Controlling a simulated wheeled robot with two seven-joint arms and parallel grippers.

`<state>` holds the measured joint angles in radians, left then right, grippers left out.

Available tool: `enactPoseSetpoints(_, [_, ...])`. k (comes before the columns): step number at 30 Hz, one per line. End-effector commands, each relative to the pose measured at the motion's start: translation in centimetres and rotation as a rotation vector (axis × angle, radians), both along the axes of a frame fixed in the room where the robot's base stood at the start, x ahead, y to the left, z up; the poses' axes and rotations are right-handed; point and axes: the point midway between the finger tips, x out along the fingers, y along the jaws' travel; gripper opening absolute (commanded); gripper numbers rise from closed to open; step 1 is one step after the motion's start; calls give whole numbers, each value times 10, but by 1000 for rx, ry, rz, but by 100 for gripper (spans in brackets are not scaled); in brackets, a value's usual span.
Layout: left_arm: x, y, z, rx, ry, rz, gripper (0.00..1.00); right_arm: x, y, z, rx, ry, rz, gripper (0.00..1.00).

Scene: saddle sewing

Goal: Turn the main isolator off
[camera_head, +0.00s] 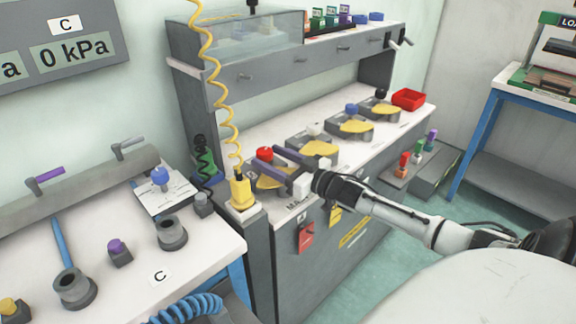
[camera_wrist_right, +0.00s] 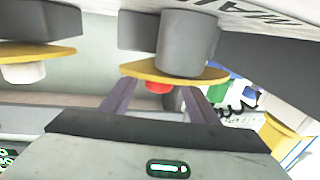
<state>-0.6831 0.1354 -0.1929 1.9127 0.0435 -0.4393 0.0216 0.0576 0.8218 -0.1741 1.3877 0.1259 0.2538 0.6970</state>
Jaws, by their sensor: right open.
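The label on the bench front under the first switch unit is partly hidden and starts with "MA". That unit has a red knob (camera_head: 264,153) on a yellow plate (camera_head: 279,180) and stands at the near left end of the bench row. My right gripper (camera_head: 261,155) is open, its two purple-grey fingers reaching over this unit towards the red knob. In the right wrist view, which looks upside down, the red knob (camera_wrist_right: 158,87) appears between the spread fingers, below the yellow plate (camera_wrist_right: 175,72). I cannot tell whether the fingers touch it. My left gripper is not in view.
Similar units with white (camera_head: 315,129), blue (camera_head: 351,109) and black (camera_head: 381,93) knobs continue along the bench, ending near a red bin (camera_head: 408,99). A yellow block (camera_head: 241,190) with a coiled yellow hose stands left of the gripper. Red and yellow tags hang on the bench front.

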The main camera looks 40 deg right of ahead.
Motion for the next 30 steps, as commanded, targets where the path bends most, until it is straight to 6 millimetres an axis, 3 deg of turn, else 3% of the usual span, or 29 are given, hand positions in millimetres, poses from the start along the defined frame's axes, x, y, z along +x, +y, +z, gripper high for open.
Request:
enactPoseSetpoints(6, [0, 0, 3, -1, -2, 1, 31, -39, -5, -2, 1, 4, 1, 55])
enactPoseSetpoints(12, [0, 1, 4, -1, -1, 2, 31, -63, -9, -1, 2, 2, 1, 55])
enactPoseSetpoints(26, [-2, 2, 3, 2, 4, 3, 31, -74, -11, 0, 1, -1, 1, 55])
enactPoseSetpoints(30, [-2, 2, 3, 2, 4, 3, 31, -75, -8, -5, 2, 7, -1, 33])
